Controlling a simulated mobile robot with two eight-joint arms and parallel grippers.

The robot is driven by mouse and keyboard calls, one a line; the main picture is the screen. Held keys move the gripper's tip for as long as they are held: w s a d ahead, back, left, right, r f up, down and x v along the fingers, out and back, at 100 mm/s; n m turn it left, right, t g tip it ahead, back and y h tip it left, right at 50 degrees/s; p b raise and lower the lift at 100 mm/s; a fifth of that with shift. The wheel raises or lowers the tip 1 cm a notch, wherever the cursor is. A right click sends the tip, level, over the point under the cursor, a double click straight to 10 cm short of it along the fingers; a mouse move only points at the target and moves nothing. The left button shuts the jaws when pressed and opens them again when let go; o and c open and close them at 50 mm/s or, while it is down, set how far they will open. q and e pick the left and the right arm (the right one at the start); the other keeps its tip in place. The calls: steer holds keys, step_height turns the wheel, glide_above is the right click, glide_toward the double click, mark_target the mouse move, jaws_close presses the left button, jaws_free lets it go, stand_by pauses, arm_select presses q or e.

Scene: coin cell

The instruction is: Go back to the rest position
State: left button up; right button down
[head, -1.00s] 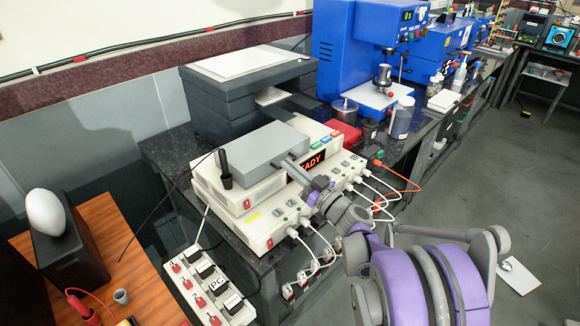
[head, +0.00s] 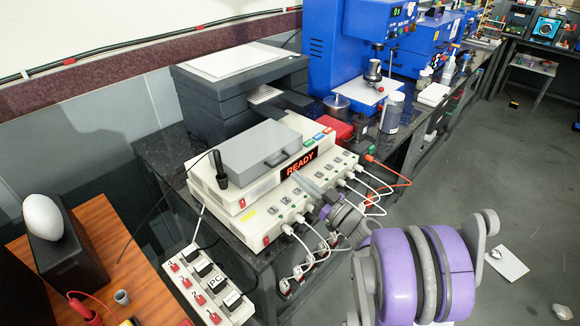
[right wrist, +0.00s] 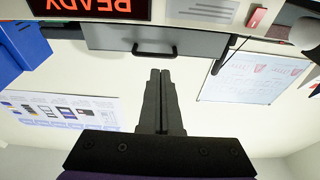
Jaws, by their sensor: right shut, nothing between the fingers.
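My right gripper (head: 298,176) is shut and empty, in front of the white device (head: 232,205) with the red READY display (head: 300,163). The right wrist view shows its two dark fingers (right wrist: 160,74) pressed together. They point toward the handle (right wrist: 154,50) of the grey lid (right wrist: 110,38), and the tips look apart from it. The grey lid (head: 262,145) lies flat on top of the device. My left gripper is in neither view.
White cables (head: 372,196) with plugs hang from the device's front, close to my right arm. A power strip (head: 210,285) and a wooden table (head: 110,240) are at the lower left. Blue machines (head: 350,50) stand behind. The floor at right (head: 470,170) is mostly clear.

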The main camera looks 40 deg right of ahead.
steer(key=shift+s+f, duration=0.85)
steer(key=shift+f, duration=0.1)
steer(key=shift+a, duration=0.1)
steer(key=a+g+y, duration=0.1)
steer(key=a, duration=0.2)
steer(key=a+g+y+p, duration=0.1)
steer(key=a, duration=0.2)
steer(key=w+a+g+y+p, duration=0.1)
steer(key=a, duration=0.2)
steer(key=shift+w+a+r+n+g, duration=0.1)
steer(key=shift+a+r+n+g, duration=0.1)
steer(key=shift+n+g, duration=0.2)
steer(key=a, duration=0.1)
steer(key=a+g, duration=0.1)
steer(key=a, duration=0.1)
steer(key=a+g+p, duration=0.1)
steer(key=a, duration=0.1)
steer(key=shift+s+f+y, duration=0.15)
steer(key=shift+s+y, duration=0.25)
steer(key=s+a+f+g+h+p, duration=0.2)
steer(key=s+a+g+p, duration=0.4)
steer(key=s+a, duration=0.5)
steer(key=s+d+r+m+g+h+p, duration=0.2)
steer(key=s+g+h, duration=0.1)
steer(key=s, duration=0.4)
steer(key=shift+s+r+h, duration=0.2)
steer(key=shift+s+h, duration=0.05)
steer(key=shift+h, duration=0.55)
